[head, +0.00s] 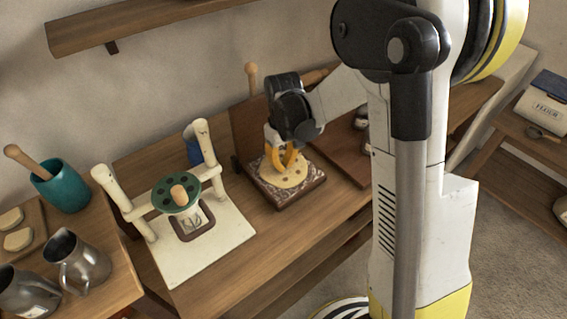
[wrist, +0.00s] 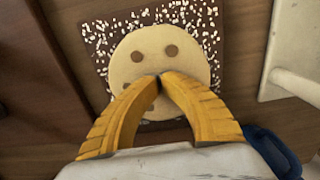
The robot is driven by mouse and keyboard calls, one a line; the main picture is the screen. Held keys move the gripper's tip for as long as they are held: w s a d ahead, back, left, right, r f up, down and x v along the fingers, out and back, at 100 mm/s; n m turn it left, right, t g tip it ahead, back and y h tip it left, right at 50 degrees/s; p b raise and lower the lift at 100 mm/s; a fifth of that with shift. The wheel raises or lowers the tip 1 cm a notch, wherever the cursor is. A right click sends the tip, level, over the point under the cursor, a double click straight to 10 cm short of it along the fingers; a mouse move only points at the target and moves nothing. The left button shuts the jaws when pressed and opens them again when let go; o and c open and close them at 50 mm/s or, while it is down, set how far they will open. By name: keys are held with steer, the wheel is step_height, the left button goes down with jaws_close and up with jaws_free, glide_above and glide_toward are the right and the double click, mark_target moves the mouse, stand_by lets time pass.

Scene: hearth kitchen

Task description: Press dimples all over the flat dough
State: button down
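The flat dough (head: 297,177) is a pale yellow disc on a dark square board speckled with white (head: 258,170), on the wooden table. In the wrist view the dough (wrist: 128,70) shows two round brown dimples side by side in its far half. More brown marks show beside and between my fingers, partly hidden. My gripper (head: 290,160) has yellow fingers pointing down at the dough. In the wrist view the fingertips (wrist: 159,77) meet over the middle of the dough with nothing between them. I cannot tell whether the tips touch it.
A white press frame with a green disc (head: 174,193) stands left of the board on a pale base (head: 203,251). A blue cup (head: 193,146) is behind it. A teal pot (head: 62,187) and metal jugs (head: 84,262) stand at far left. An upright wooden board (head: 249,128) stands behind the dough.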

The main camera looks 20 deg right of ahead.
stand_by(0.3)
steer(key=shift+r+p, duration=1.2)
steer(key=shift+r, duration=0.55)
steer(key=shift+a, duration=0.1)
steer(key=shift+w+a, duration=1.55)
steer(key=shift+f+b, duration=0.2)
steer(key=shift+b, duration=0.1)
steer(key=shift+f+b, duration=1.1)
steer(key=shift+f, duration=0.4)
